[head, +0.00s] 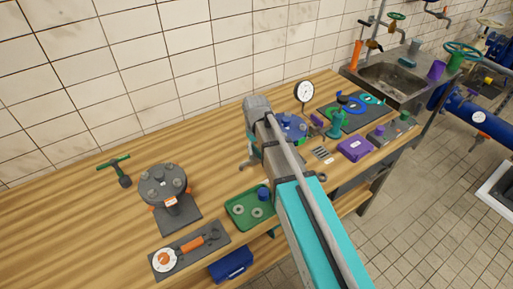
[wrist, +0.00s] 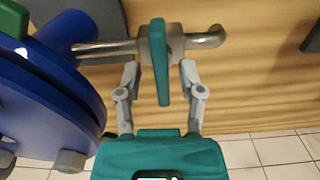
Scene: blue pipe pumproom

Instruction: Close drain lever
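In the wrist view, a teal lever (wrist: 161,62) sits on a small grey valve body (wrist: 158,46). A thin metal pipe (wrist: 207,38) runs across through the valve, from a blue flanged body (wrist: 45,95) on the left to a bent end on the right. The lever lies crosswise to the pipe. My gripper (wrist: 159,68) is open, with one finger on each side of the lever and a visible gap to both. In the head view, the blue flanged body (head: 292,126) shows behind my arm; the lever cannot be made out there.
The wooden bench (head: 100,215) also holds a grey flanged stand (head: 163,183), a green tray (head: 243,213), a purple block (head: 355,149) and a pressure gauge (head: 304,91). A sink (head: 390,78) is at the right. Tiled wall stands behind. Bench at left is mostly free.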

